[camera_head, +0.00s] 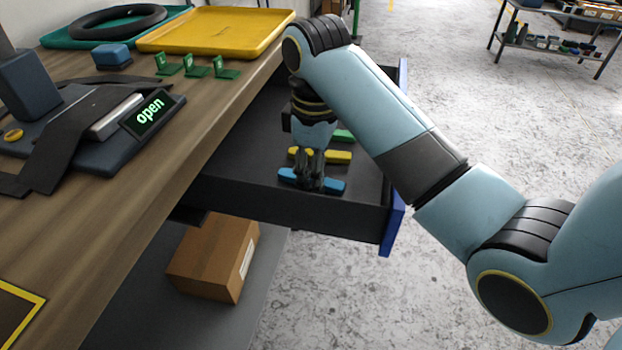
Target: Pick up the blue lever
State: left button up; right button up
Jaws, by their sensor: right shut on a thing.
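The blue lever (331,186) lies in the open drawer (290,207), near its front side in the picture. My right gripper (309,184) points down into the drawer and is shut on the blue lever, with its fingers around the lever's middle. A yellow lever (337,157) lies just behind it, partly hidden by the gripper. A green piece (343,136) lies farther back, mostly hidden by my right arm. My left gripper is not in view.
A cardboard box (215,257) sits on the shelf below. Open floor lies to the right.

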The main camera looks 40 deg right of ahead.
notch_tip(320, 180, up, 6)
jog(key=shift+w+f+p, duration=0.1)
jog(key=shift+f+p, duration=0.15)
jog(key=shift+p, duration=0.75)
notch_tip(320, 180, up, 5)
jog(key=p, duration=0.4)
jog(key=shift+f, duration=0.2)
